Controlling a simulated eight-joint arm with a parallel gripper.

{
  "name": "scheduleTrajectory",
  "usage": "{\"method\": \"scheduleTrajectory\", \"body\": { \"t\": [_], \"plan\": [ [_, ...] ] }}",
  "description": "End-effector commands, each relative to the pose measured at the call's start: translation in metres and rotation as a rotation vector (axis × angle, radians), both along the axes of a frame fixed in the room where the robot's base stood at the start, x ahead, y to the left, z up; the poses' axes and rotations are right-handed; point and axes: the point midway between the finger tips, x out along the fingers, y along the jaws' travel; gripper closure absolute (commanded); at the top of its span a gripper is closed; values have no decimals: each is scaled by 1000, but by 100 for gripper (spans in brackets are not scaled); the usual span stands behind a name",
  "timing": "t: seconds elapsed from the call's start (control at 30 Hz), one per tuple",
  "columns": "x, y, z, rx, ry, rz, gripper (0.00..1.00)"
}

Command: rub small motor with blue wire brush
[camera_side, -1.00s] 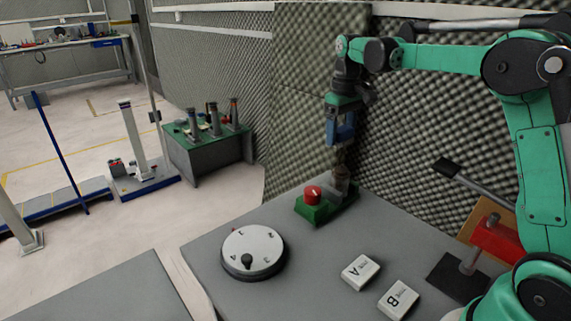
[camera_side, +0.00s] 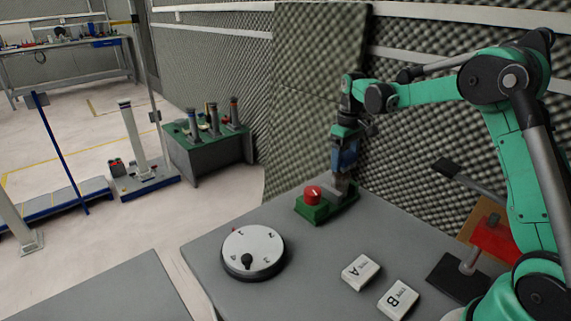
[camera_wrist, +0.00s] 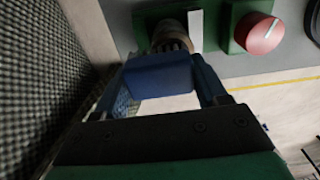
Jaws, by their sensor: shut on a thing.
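My gripper (camera_side: 344,160) is low over the green base at the back of the grey table in the side view. In the wrist view my gripper (camera_wrist: 163,78) is shut on the blue wire brush (camera_wrist: 157,74), a blue block between the two fingers. The small motor (camera_wrist: 171,36), a brownish cylinder on the green base, shows just past the brush. In the side view the motor is mostly hidden at the gripper's tip. I cannot tell whether the bristles touch it.
A red button (camera_side: 313,194) stands on the green base, left of the gripper. A round dial (camera_side: 252,251) and two white blocks, A (camera_side: 361,271) and B (camera_side: 398,299), lie nearer on the table. Foam wall (camera_side: 405,150) rises close behind. The table's middle is clear.

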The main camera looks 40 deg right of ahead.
Motion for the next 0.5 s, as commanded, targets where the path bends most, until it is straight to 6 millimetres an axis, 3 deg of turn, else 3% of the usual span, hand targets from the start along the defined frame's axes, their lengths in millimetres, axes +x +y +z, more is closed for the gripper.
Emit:
{"method": "scheduleTrajectory", "body": {
  "t": [0.27,0.5],
  "plan": [
    [0,27,0,-1,0,2,84],
    [0,3,1,-2,-1,-3,84]
  ]
}}
